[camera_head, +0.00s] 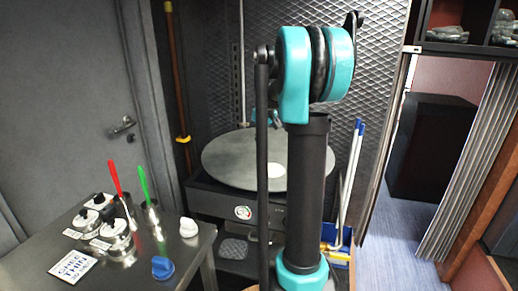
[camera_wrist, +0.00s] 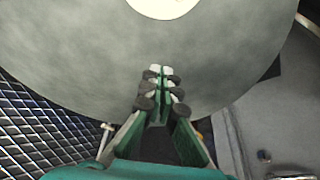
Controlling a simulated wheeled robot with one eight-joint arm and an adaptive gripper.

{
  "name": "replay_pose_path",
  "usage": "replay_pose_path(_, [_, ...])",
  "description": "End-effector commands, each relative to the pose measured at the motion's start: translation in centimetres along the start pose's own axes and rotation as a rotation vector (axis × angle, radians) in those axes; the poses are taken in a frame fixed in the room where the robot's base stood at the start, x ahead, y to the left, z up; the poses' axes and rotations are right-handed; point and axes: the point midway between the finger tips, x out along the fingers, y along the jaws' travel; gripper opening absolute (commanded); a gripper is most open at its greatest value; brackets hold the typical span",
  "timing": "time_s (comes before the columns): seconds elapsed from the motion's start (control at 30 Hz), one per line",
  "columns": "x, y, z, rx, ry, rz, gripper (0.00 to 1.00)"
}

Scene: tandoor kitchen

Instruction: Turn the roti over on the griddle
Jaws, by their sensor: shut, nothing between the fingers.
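The griddle (camera_head: 230,160) is a large round grey plate on a dark stand in the head view. It also fills much of the wrist view (camera_wrist: 75,50). The roti (camera_wrist: 165,4) is a pale round disc on the griddle, cut off by the top edge of the wrist view. In the head view a pale patch of the roti (camera_head: 279,172) shows beside my arm, which hides the rest. My gripper (camera_wrist: 160,72) has its green fingers together, empty, over the griddle's edge area, apart from the roti. I cannot tell its height above the plate.
A steel table (camera_head: 190,255) at left holds several lidded pots (camera_head: 92,203), a red-handled tool (camera_head: 117,178), a green-handled tool (camera_head: 144,185), a blue knob-like item (camera_head: 162,267) and a white one (camera_head: 188,228). A mesh wall (camera_head: 210,60) stands behind the griddle. Blue floor (camera_head: 390,240) is free at right.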

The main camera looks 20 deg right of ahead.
Motion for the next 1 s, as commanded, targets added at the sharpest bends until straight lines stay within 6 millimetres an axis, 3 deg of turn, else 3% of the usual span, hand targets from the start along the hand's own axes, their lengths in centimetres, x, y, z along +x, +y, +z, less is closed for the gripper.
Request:
replay_pose_path(0.53, [9.2, -0.1, 0.1, -0.001, 0.0, 0.0, 0.0])
replay_pose_path(0.73, [8.2, -0.1, 2.5, 0.002, 0.0, 0.0, 0.0])
replay_pose_path(1.0, [7.7, -0.1, 3.9, 0.0, 0.0, 0.0, 0.0])
